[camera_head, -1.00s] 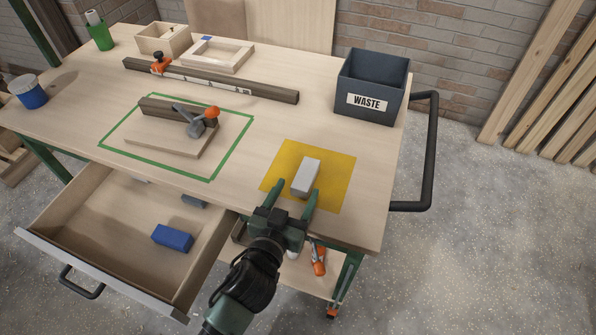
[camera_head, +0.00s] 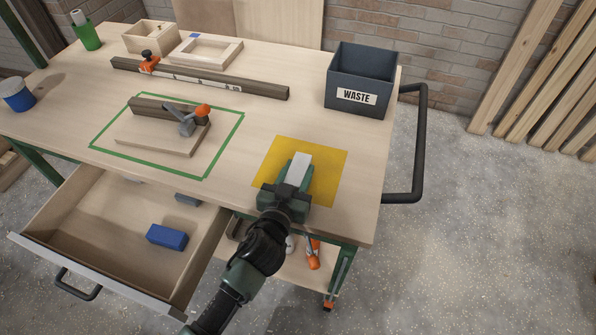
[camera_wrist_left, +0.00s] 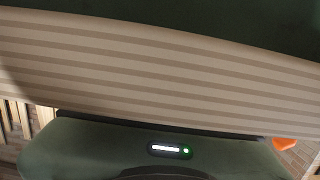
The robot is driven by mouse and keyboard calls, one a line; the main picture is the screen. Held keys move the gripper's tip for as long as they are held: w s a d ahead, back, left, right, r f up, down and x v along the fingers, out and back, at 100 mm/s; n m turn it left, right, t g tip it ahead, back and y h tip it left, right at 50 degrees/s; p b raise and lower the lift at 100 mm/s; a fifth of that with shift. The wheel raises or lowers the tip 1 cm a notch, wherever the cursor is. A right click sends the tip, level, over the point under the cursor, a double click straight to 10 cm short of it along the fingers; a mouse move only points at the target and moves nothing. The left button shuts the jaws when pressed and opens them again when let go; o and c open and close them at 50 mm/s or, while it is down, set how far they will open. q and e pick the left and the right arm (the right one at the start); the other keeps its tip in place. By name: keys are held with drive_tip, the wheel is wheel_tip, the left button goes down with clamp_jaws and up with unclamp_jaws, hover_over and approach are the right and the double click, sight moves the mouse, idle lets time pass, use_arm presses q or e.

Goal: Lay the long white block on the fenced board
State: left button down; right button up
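The long white block (camera_head: 299,167) is at the yellow square (camera_head: 330,163) on the right side of the bench. My left gripper (camera_head: 293,173) reaches it from the front, with one green finger along each side, and looks shut on it. In the left wrist view a pale striped surface (camera_wrist_left: 160,75), apparently the block close up, fills the space between dark green gripper parts. The fenced board (camera_head: 160,140) lies inside a green tape outline, with a dark wooden fence (camera_head: 150,106) along its back and an orange-handled clamp (camera_head: 187,119) on it. My right gripper is not in view.
A dark waste bin (camera_head: 361,80) stands at the back right. A long dark beam (camera_head: 215,81) with an orange clamp lies behind the board. An open drawer (camera_head: 115,215) holding a blue block (camera_head: 166,237) juts out at front left. Bare bench lies between outline and yellow square.

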sight(298, 168)
use_arm(q)
drive_tip(key=shift+r, duration=0.55)
wheel_tip(298, 168, up, 19)
drive_tip(key=p, duration=0.3)
drive_tip(key=s+a+f+n+y, duration=0.1)
drive_tip(key=s+a, duration=0.3)
drive_tip(key=a, duration=0.5)
drive_tip(key=s+a+f+n+y, duration=0.2)
drive_tip(key=s+a+y, duration=0.2)
drive_tip(key=a, duration=0.6)
drive_tip(key=shift+s+a+n+t, duration=0.15)
drive_tip(key=shift+s+n+t, duration=0.2)
drive_tip(key=shift+n+t, duration=0.05)
drive_tip(key=shift+r, duration=0.1)
